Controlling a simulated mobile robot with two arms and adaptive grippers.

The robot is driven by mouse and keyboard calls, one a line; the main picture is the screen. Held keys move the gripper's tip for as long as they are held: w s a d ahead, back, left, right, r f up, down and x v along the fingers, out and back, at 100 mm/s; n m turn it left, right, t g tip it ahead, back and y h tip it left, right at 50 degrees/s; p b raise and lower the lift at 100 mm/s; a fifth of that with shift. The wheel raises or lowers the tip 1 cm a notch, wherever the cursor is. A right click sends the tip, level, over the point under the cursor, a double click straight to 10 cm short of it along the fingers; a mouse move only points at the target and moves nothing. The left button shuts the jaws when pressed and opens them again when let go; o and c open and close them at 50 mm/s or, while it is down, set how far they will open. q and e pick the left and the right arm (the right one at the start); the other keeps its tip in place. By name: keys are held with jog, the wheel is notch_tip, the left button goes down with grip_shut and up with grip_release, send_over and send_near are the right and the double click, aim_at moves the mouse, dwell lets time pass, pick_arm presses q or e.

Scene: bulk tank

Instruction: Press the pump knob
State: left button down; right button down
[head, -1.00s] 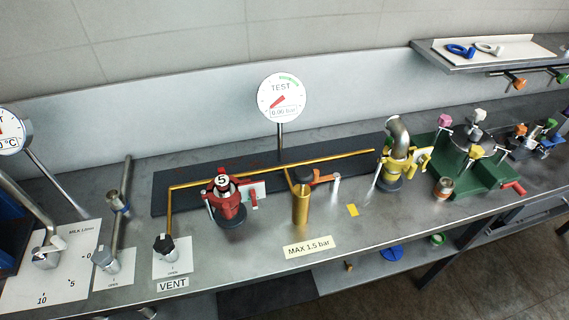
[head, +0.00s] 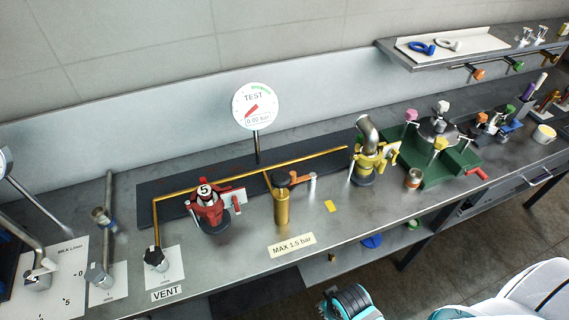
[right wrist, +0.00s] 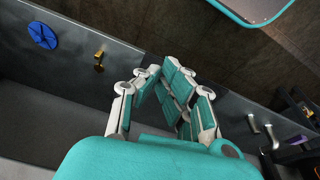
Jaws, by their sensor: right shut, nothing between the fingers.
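The pump is an upright brass cylinder (head: 282,208) with a dark round knob (head: 282,179) on top, standing at the front of the dark base plate in the head view. My right gripper (head: 350,303), teal and white, shows at the bottom edge of the head view, in front of the bench and apart from the pump. In the right wrist view its fingers (right wrist: 165,84) are closed together with nothing between them. The pump is not seen in that view. My left gripper is not in view.
A round TEST gauge (head: 255,106) reads 0.00 bar behind the pump. The bench front by the MAX 1.5 bar label (head: 291,245) is clear.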

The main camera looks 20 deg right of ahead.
jog(key=w+a+r+t+p, duration=0.1)
jog(key=w+r+t, duration=0.3)
jog(key=r, duration=0.9)
jog(key=w+a+r+m+t, duration=0.1)
jog(key=w+r+t, duration=0.3)
jog(key=r, duration=0.9)
jog(key=w+a+r+t+p, duration=0.1)
jog(key=w+r+t, duration=0.3)
jog(key=r, duration=1)
jog(key=shift+w+a+m+t+p, duration=0.35)
jog(key=shift+w+a, duration=0.2)
jog(key=shift+a, duration=0.2)
jog(key=b, duration=0.4)
send_over(285, 182)
jog(key=shift+f, duration=0.95)
notch_tip(285, 182, down, 3)
jog(key=shift+w+r, duration=0.1)
jog(key=shift+w, duration=0.05)
jog(key=shift+f, duration=0.85)
